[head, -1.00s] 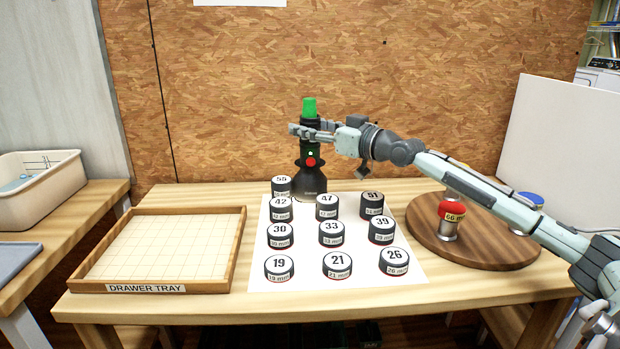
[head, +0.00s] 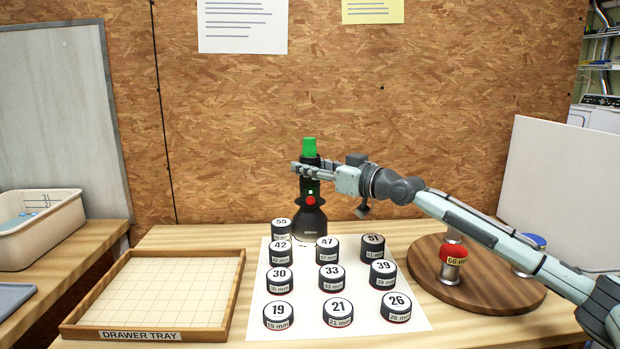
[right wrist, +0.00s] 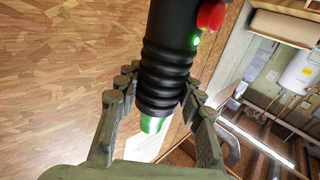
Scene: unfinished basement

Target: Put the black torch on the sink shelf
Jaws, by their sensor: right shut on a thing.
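The black torch (head: 309,225) stands upright at the back of the wooden table, wide end down. It has a green tip, a red button and a small green light. My right gripper (head: 306,170) is shut around its upper body, just below the green tip. In the right wrist view the gripper's fingers (right wrist: 158,100) close on both sides of the ribbed part of the torch (right wrist: 170,45). I cannot tell whether its base touches the table or is slightly above it. My left gripper is not in view. I cannot make out a sink shelf.
Several numbered black caps (head: 331,277) stand on a white sheet in front of the torch. A white basin (head: 60,222) sits far left.

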